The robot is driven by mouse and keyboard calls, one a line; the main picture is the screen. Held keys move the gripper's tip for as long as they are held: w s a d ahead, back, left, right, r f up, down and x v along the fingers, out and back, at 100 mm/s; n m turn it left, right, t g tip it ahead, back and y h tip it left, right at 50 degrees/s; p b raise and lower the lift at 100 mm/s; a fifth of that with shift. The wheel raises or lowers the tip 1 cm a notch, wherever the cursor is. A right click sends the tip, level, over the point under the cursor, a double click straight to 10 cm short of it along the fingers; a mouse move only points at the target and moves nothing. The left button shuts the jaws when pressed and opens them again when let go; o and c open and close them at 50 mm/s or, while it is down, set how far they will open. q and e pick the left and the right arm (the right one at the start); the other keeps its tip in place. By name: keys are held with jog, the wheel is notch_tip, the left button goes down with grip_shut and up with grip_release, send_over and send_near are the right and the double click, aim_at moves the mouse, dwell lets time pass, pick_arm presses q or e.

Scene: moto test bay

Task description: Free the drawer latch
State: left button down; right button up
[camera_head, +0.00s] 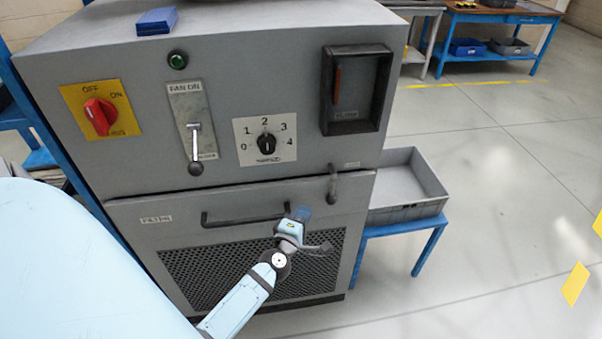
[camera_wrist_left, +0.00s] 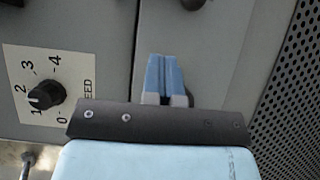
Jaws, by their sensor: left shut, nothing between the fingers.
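The drawer latch (camera_head: 332,183) is a small dark lever at the upper right of the grey drawer front (camera_head: 150,232), hanging down across the seam. Its dark lower end seems to show at the top edge of the left wrist view (camera_wrist_left: 193,4). My left gripper (camera_head: 304,212) is shut and empty, in front of the drawer, below and left of the latch and apart from it. Its blue fingers (camera_wrist_left: 164,72) lie together in the left wrist view. The dark bar handle (camera_head: 245,220) is left of the gripper; its right end is partly hidden. My right gripper is not in view.
Above the drawer are a red switch (camera_head: 99,115), a fan lever (camera_head: 195,150), a speed dial (camera_head: 266,144) and a dark recess (camera_head: 357,90). A grey bin (camera_head: 405,212) stands on a blue stand to the right. Open floor lies farther right.

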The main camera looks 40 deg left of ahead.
aim_at(331, 185)
pick_arm(q)
jog(key=x, duration=0.5)
jog(key=shift+w, duration=0.4)
jog(key=shift+w+d+p, duration=0.3)
jog(key=shift+w+d, duration=0.35)
jog(key=shift+w, duration=0.3)
jog(key=shift+w+d, duration=0.35)
jog(key=shift+w, duration=0.15)
